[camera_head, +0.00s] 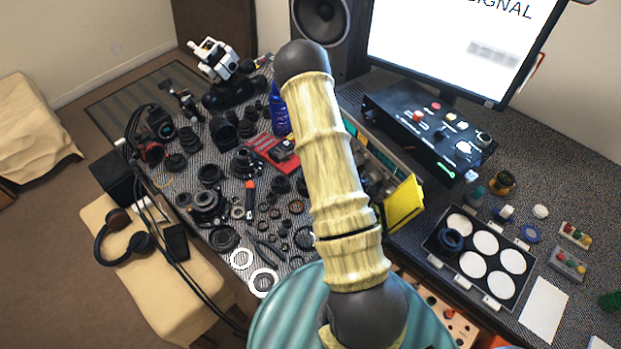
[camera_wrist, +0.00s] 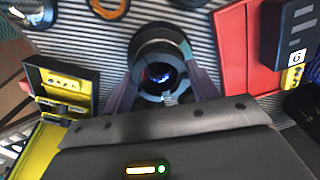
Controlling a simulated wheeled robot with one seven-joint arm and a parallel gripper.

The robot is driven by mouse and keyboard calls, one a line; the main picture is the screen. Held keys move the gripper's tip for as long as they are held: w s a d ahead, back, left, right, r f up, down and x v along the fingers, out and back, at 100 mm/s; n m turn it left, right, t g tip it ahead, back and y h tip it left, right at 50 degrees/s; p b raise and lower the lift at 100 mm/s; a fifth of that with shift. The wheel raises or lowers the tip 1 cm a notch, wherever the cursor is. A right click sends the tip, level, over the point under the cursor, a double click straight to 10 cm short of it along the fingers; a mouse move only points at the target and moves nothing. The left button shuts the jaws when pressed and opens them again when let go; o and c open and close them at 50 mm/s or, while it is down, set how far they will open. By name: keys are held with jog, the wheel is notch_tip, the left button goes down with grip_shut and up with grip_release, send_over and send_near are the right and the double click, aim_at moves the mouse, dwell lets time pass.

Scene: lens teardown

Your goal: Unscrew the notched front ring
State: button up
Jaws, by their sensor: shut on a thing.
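In the wrist view a dark lens barrel (camera_wrist: 158,36) stands on the striped cloth, with blue-violet glass visible inside. The notched front ring (camera_wrist: 148,96) is the grey rim around its opening, facing my camera. My gripper (camera_wrist: 162,70) has one finger on each side of the ring and is shut on it. How deep the fingertips reach on the barrel is hard to see. In the head view my own arm hides the gripper and this lens.
In the wrist view a yellow-lined open case (camera_wrist: 62,82) lies left and a red mat (camera_wrist: 232,45) right. In the head view, loose lens parts crowd the left table, a black control box (camera_head: 425,125) stands behind, and a tray of white discs (camera_head: 478,255) lies right.

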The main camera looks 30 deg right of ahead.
jog(key=shift+f+n, duration=0.1)
jog(key=shift+n, duration=0.6)
jog(key=shift+r+p, duration=0.75)
jog(key=shift+r, duration=0.4)
jog(key=shift+r+p, duration=1.3)
jog(key=shift+r, duration=0.65)
